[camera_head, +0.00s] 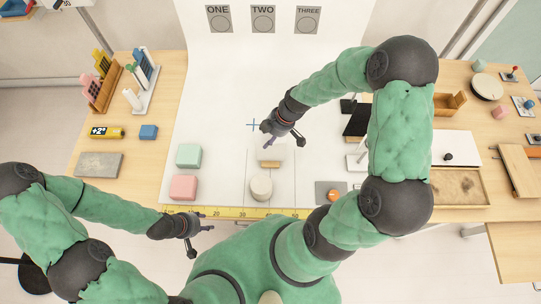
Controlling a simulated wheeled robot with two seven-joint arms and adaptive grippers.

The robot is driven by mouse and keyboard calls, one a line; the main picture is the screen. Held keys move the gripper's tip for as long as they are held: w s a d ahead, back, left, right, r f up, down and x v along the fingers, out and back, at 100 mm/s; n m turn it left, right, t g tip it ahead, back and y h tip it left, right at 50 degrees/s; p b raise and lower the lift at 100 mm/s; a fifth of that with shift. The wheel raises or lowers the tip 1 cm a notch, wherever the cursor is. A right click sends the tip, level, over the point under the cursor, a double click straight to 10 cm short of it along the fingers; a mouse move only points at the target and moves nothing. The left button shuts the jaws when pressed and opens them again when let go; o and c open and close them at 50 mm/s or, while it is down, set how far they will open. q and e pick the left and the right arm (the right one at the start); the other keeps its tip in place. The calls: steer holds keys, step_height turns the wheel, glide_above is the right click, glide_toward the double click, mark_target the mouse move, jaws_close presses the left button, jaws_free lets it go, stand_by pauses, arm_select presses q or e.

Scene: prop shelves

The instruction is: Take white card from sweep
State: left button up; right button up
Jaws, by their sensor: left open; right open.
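The white sweep (215,110) runs from the back wall down over the middle of the table. A small pale, card-like piece (274,154) stands on it with a wooden strip at its foot; my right gripper partly covers it. My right gripper (283,143) is open just above and behind this piece; I cannot tell whether it touches. My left gripper (197,240) is open and empty in front of the table's near edge, left of centre. A cream round block (261,188), a green block (188,155) and a pink block (183,187) also rest on the sweep.
A yellow ruler (230,213) lies along the front edge. A grey square with an orange ball (332,195) is right of the round block. A wooden tray (460,187) lies farther right. Left are a grey slab (98,165) and a blue block (148,132). The sweep's centre-left is free.

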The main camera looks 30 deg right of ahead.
stand_by(0.3)
jaws_close()
steer(key=shift+r, duration=0.1)
